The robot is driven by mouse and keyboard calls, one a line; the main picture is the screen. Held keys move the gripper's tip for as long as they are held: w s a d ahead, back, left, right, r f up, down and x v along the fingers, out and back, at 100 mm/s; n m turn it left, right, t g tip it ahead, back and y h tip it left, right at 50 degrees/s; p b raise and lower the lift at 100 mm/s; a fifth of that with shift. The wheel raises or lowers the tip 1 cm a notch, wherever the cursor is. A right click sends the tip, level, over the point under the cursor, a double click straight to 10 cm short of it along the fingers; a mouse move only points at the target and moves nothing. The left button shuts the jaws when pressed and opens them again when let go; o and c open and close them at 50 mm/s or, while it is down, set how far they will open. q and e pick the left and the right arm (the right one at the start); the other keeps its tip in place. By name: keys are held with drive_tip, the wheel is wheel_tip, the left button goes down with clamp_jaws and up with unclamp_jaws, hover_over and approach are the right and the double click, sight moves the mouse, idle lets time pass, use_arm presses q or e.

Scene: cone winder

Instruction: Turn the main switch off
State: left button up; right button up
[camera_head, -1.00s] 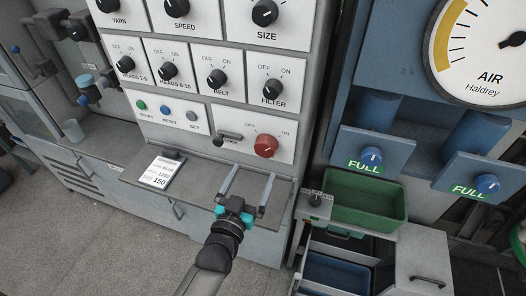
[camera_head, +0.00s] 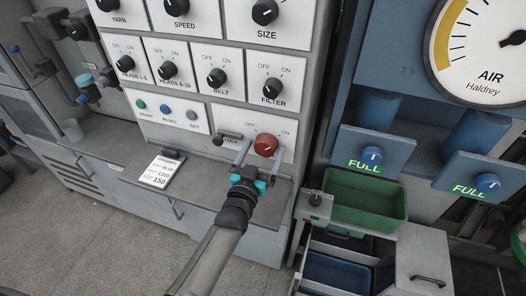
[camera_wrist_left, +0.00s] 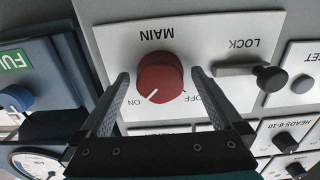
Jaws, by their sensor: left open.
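The main switch is a red round knob (camera_head: 266,145) on a white plate low on the grey panel. In the left wrist view the knob (camera_wrist_left: 160,77) appears upside down under the label MAIN, and its white mark points toward ON. My left gripper (camera_head: 259,153) is open in front of the knob. In the wrist view its two fingers (camera_wrist_left: 160,82) stand on either side of the knob, with gaps showing; I cannot tell how deep the tips reach. The lock lever (camera_head: 228,136) sits left of the knob. My right gripper is not in view.
The lock lever (camera_wrist_left: 255,76) is close beside one finger in the wrist view. A grey ledge (camera_head: 212,172) with a settings card (camera_head: 162,170) lies below the panel. Other black knobs are above. A green bin (camera_head: 365,200) stands to the right.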

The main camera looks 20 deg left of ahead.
use_arm(q)
drive_tip(key=c, duration=1.3)
drive_tip(key=shift+n, duration=0.3)
drive_tip(key=n, duration=0.3)
drive_tip(key=shift+n, duration=0.3)
drive_tip(key=n, duration=0.4)
drive_tip(key=shift+d+n, duration=0.1)
drive_tip(key=shift+n, duration=0.2)
drive_tip(key=n, duration=0.4)
drive_tip(key=shift+n, duration=0.3)
drive_tip(key=shift+r+n+b, duration=0.1)
drive_tip(key=shift+n+b, duration=0.55)
drive_tip(key=shift+n, duration=1.55)
drive_tip(key=o, duration=1.3)
